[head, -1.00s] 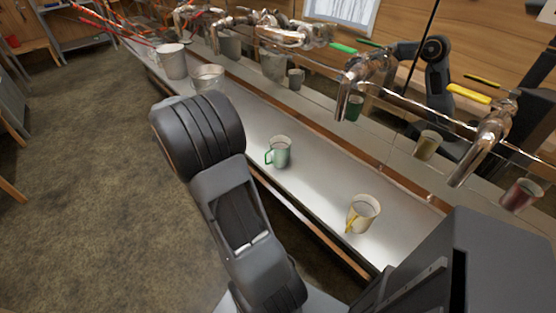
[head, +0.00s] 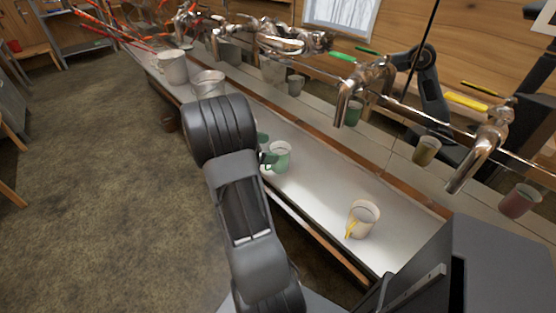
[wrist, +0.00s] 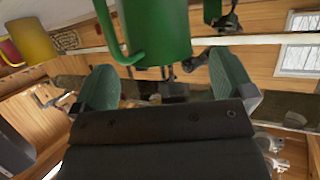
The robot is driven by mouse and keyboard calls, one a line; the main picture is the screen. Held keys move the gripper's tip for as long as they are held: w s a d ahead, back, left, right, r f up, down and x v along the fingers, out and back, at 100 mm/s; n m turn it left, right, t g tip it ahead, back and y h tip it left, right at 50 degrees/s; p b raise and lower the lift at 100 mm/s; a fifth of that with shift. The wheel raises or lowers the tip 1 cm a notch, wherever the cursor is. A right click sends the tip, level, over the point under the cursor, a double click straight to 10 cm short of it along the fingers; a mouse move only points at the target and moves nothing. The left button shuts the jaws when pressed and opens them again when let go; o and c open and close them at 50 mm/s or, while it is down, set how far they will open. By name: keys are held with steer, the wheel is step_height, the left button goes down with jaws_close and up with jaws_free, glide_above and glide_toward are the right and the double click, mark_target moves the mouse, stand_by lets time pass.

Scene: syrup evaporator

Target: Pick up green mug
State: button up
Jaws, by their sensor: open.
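The green mug (head: 280,156) stands upright on the long metal counter (head: 318,178) in the head view, its handle side facing left. My gripper (head: 264,147) shows there only in part, just left of the mug and mostly hidden behind my arm. In the wrist view a large green mug (wrist: 158,28) fills the top middle, cut off by the upper edge, with its handle on the left. My gripper (wrist: 163,72) is open there, its two fingers spread apart and the mug beyond and between their tips. I cannot tell whether either finger touches it.
A cream mug with a yellow handle (head: 363,219) stands nearer on the counter. Metal pails (head: 172,68) stand at the far left end. Taps (head: 349,95) and darker green, yellow and red cups line the back. A yellow cup (wrist: 32,41) shows in the wrist view.

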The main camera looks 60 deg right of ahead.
mark_target(276, 149)
steer(key=shift+x, duration=1.75)
steer(key=shift+c, duration=0.2)
steer(key=c, duration=1.2)
